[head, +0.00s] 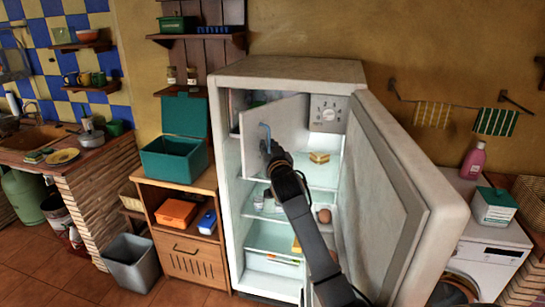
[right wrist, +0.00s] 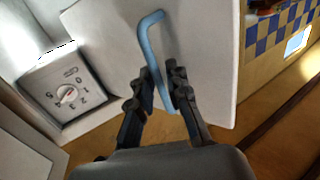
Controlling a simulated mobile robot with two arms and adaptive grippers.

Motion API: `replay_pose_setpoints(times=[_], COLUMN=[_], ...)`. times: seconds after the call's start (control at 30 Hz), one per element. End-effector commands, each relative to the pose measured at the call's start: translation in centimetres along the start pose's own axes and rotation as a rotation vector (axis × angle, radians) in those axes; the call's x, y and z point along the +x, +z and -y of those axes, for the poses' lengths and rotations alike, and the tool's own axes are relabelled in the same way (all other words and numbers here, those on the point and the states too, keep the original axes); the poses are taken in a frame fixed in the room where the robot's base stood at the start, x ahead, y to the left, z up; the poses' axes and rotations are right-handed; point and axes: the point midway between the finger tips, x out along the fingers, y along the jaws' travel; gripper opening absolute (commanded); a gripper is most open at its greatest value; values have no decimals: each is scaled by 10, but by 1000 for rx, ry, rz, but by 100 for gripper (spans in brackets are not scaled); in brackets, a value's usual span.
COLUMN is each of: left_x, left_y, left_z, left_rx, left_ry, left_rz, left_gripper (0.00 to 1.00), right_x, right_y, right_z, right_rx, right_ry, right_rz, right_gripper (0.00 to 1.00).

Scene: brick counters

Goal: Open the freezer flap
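The freezer flap (head: 287,118) is a white panel in the upper part of the open fridge (head: 290,69). It stands ajar, swung outward at its left edge, and part of the compartment behind shows. Its blue bent handle (head: 266,132) is on the front face near the left edge. My right gripper (head: 274,152) reaches up to the handle. In the right wrist view, the flap (right wrist: 205,45) fills the upper middle, and the gripper's fingers (right wrist: 162,78) close on both sides of the blue handle (right wrist: 148,32). My left gripper is not in view.
The fridge door (head: 395,190) stands wide open on the right. A control dial (head: 327,114) sits right of the flap. A wooden cabinet (head: 190,257) stands close on the left.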

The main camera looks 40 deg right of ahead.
Motion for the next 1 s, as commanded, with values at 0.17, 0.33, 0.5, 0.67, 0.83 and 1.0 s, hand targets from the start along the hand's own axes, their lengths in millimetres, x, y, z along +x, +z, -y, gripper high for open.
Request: replay_pose_setpoints(times=[0.17, 0.33, 0.5, 0.67, 0.83, 1.0], left_x=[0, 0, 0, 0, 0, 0], left_y=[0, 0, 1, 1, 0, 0], left_z=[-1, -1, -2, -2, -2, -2], left_rx=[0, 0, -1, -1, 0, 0], left_ry=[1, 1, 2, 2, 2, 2], left_rz=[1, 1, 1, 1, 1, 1], left_gripper=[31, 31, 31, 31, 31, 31], right_x=[-34, -69, -95, -107, -108, -108], right_y=[1, 2, 2, 2, 1, 1], right_z=[1, 2, 2, 2, 2, 3], right_rx=[1, 1, 1, 0, 1, -2], right_ry=[-2, -3, -2, -2, -2, -1], right_rz=[1, 3, 3, 4, 3, 3], right_gripper=[16, 16, 16, 16, 16, 6])
